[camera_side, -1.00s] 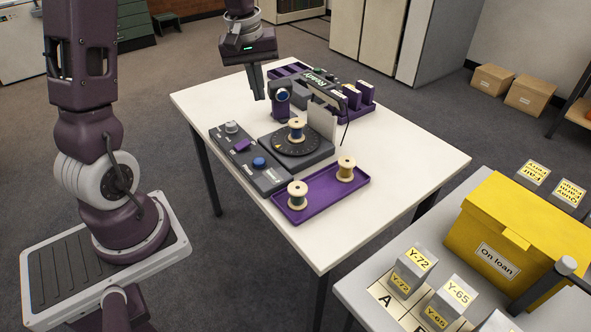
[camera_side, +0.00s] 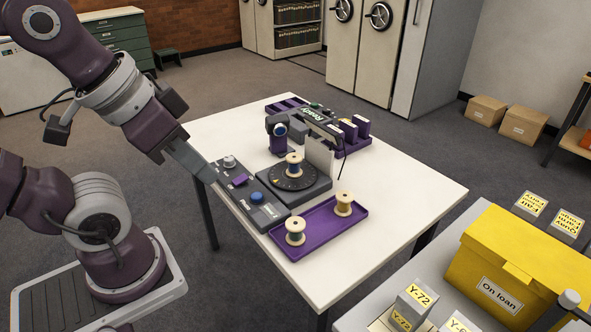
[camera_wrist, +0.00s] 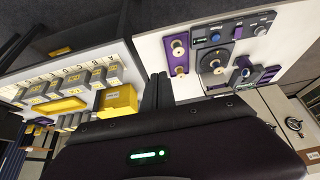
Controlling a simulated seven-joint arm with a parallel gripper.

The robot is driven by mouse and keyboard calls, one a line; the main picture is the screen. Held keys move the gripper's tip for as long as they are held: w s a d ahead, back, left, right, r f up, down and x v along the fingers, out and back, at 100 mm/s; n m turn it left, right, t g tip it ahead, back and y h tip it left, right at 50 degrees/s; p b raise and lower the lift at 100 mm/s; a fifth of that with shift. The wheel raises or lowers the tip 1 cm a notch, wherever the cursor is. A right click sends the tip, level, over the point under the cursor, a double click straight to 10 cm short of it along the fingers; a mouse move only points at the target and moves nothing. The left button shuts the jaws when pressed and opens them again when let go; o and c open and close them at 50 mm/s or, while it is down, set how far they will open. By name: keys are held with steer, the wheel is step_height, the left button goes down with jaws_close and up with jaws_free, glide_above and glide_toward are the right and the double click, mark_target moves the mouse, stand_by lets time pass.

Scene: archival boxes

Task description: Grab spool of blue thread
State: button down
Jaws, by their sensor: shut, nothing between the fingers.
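Three wooden spools show. One spool (camera_side: 294,166) stands upright on the round black turntable (camera_side: 275,178). Two more, a front spool (camera_side: 295,232) and a right spool (camera_side: 344,204), stand upright on the purple tray (camera_side: 318,240). The thread is small in the picture; the turntable spool and front spool look dark or bluish, but I cannot tell which is blue. My gripper (camera_side: 209,176) is shut and empty at the left edge of the white table, apart from every spool. The spools also show in the wrist view, beyond my fingers (camera_wrist: 157,88).
A grey control panel (camera_side: 240,188) with knobs lies between my gripper and the turntable. A camera-like device (camera_side: 279,135) and an upright pale plate (camera_side: 320,155) stand behind the turntable. A yellow box (camera_side: 500,262) is on the right-hand table. The white table's front corner is bare.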

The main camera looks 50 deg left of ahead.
stand_by(0.4)
steer(key=c, duration=0.7)
jaws_free()
steer(key=shift+w+r, duration=0.1)
steer(key=shift+w, duration=0.05)
steer(key=n+g+y, duration=0.1)
steer(key=n+g, duration=0.3)
steer(key=n, duration=0.4)
glide_above(294, 157)
steer(key=d, duration=0.4)
step_height(294, 157, down, 16)
steer(key=shift+n, duration=0.5)
steer(key=a+f, duration=0.1)
steer(key=f, duration=0.1)
steer(key=a+f, duration=0.1)
steer(key=f, duration=0.1)
steer(key=a+f, duration=0.1)
steer(key=f, duration=0.1)
steer(key=shift+w+a+f, duration=0.1)
steer(key=shift+a+f, duration=0.1)
steer(key=shift+a, duration=0.15)
step_height(294, 157, down, 6)
steer(key=shift+a+f, duration=0.1)
steer(key=shift+a, duration=0.05)
